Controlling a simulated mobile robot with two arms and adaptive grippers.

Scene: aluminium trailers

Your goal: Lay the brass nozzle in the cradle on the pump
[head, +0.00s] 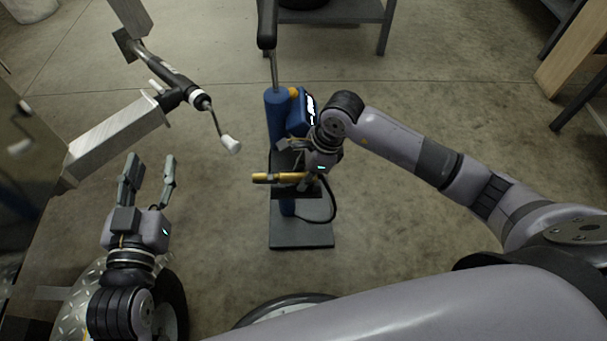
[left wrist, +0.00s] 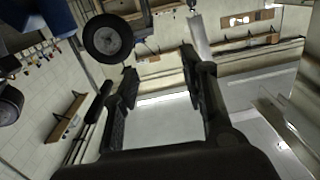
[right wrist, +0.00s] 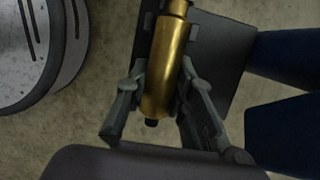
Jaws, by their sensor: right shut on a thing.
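The blue floor pump (head: 277,118) stands upright on a dark base plate (head: 302,234), with a gauge on its side. The brass nozzle (head: 266,178) lies level in front of the pump, above a dark plate-like part that may be the cradle; contact there cannot be told. My right gripper (head: 303,174) is shut on the nozzle. In the right wrist view the nozzle (right wrist: 166,75) sits between the two fingers, with a dark plate (right wrist: 218,65) behind it. A black hose (head: 332,202) loops down beside the pump. My left gripper (head: 147,172) is open and empty, left of the pump.
A grey shelf (head: 340,12) stands behind. The concrete floor around the pump base is mostly clear.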

